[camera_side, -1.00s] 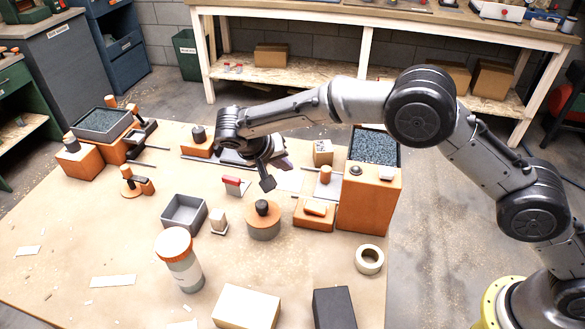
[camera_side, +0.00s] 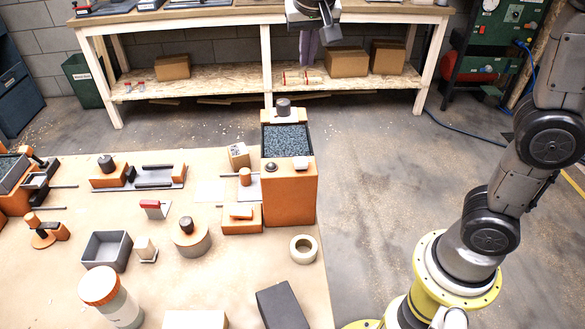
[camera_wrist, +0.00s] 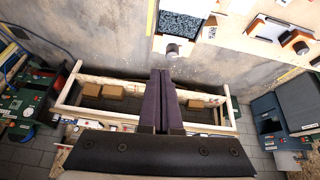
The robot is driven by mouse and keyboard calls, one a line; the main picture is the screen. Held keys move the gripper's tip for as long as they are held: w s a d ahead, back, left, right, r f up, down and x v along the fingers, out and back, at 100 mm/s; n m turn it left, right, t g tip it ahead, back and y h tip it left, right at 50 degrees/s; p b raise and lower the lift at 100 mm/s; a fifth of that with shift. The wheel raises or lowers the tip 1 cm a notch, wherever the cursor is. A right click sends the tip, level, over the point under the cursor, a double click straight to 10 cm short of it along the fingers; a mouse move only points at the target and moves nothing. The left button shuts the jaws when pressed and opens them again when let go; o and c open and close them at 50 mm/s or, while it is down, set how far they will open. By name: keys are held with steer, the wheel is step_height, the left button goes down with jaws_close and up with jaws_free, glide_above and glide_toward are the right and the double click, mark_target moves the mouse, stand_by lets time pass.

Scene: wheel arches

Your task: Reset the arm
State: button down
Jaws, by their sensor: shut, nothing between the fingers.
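My gripper (camera_side: 320,30) is at the top edge of the side view, in front of the long workbench in the picture and raised clear of the work table. Its upper part is cut off by the frame. In the wrist view its two dark purple fingers (camera_wrist: 162,75) lie side by side, shut with nothing between them. They point toward the orange box (camera_side: 290,195) with grey granules, which stands on the table's right edge and also shows in the wrist view (camera_wrist: 155,44). A dark knob (camera_side: 283,106) sits at that box's far end.
The workbench (camera_side: 180,20) stands behind. Floor (camera_side: 390,190) right of the table is clear.

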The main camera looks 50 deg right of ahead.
steer(key=s+d+n+y, duration=0.1)
steer(key=s+d, duration=0.2)
steer(key=s, duration=0.8)
steer(key=s+a+f+n+t+y, duration=0.1)
steer(key=s+a+f+n+y, duration=0.1)
steer(key=s+f+n, duration=0.5)
steer(key=shift+s+a+f+t+y, duration=0.45)
steer(key=shift+s+f, duration=0.85)
steer(key=shift+s, duration=1.1)
